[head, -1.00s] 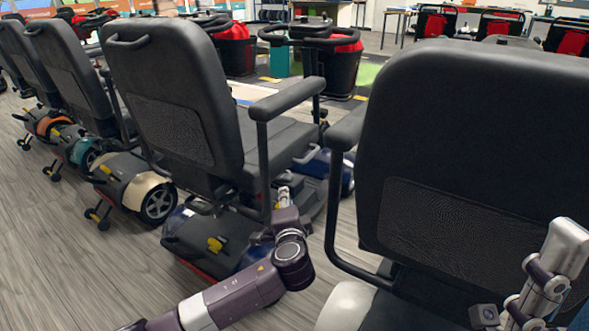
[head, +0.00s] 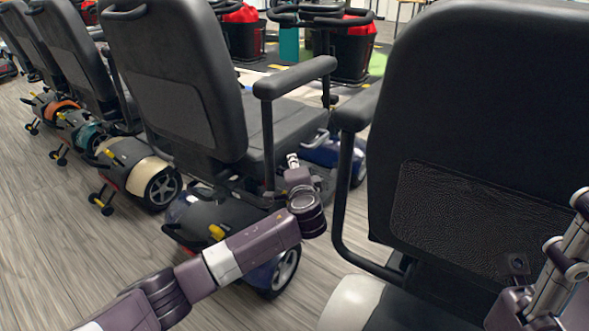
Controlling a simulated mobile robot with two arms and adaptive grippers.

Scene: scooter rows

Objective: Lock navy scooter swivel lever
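The navy scooter stands in the middle of the head view, seen from behind, with a black seat (head: 180,85) and a glossy navy rear body (head: 262,274). Its navy front (head: 335,151) shows beyond the seat. My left arm reaches in from the lower left, and my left gripper (head: 293,161) is at the seat's underside, beside the post below the right armrest. Its fingers are small and partly hidden, so open or shut is unclear. I cannot make out the swivel lever there. My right gripper (head: 565,255) is at the right edge, partly cut off, behind the nearer seat.
A nearer scooter with a large black seat (head: 485,130) and cream body (head: 350,303) fills the right. A cream scooter (head: 150,174) and others with teal and orange bodies line up on the left. Bare wood floor (head: 60,240) lies at the lower left.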

